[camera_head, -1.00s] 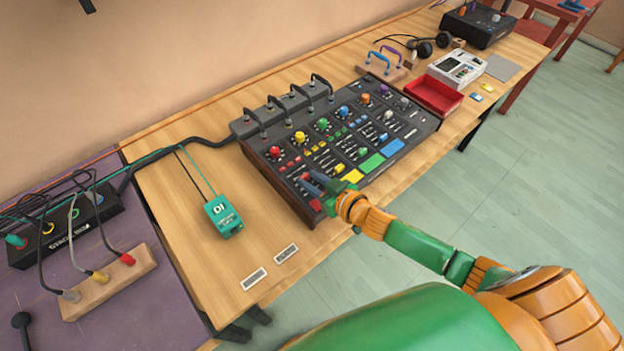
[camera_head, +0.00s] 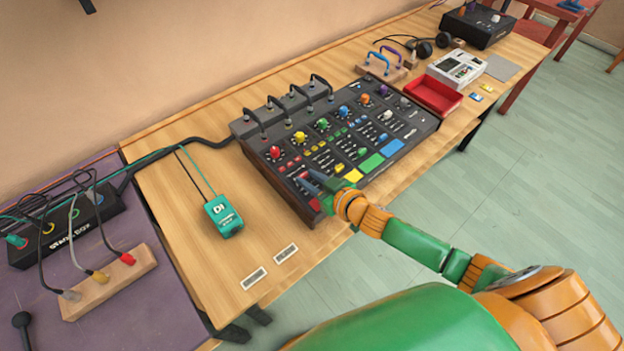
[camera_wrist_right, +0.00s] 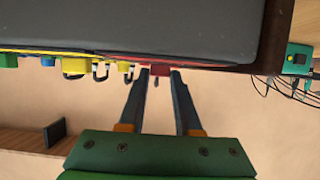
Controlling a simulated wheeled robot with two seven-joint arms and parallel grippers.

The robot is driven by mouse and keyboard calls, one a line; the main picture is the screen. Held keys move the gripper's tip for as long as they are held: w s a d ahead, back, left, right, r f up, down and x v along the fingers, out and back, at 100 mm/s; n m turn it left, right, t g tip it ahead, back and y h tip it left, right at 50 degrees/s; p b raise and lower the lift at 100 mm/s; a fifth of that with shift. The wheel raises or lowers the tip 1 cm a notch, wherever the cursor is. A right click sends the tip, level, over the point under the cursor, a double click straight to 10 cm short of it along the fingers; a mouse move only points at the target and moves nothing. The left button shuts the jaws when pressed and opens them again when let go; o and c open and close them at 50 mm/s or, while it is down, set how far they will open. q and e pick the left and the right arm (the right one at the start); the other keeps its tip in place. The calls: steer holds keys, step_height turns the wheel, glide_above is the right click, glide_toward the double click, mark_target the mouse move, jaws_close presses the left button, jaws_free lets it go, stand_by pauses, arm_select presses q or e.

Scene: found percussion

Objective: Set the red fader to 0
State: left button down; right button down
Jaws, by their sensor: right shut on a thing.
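The dark mixer (camera_head: 340,140) stands on the wooden table, with coloured knobs, rows of small sliders and coloured pads. Its red channel is at the left end, with a red knob (camera_head: 276,153) and a red pad (camera_head: 315,205). My right gripper (camera_head: 308,180) is over the near part of this channel. In the right wrist view its two fingers (camera_wrist_right: 160,76) stand either side of a small red piece (camera_wrist_right: 158,70), which looks like the red fader cap. The fingers hide the fader and its scale in the head view. My left gripper is not in view.
A teal DI box (camera_head: 223,216) with cables lies left of the mixer. A red tray (camera_head: 433,95) and a white device (camera_head: 456,69) are to its right. Jacks with looped cables line the mixer's back edge. The table front left of the mixer is mostly clear.

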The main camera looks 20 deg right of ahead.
steer(key=shift+w+a, duration=0.15)
steer(key=shift+w, duration=0.3)
steer(key=shift+w+a+f, duration=0.1)
steer(key=shift+w, duration=0.05)
steer(key=c, duration=0.6)
jaws_free()
steer(key=v, duration=0.7)
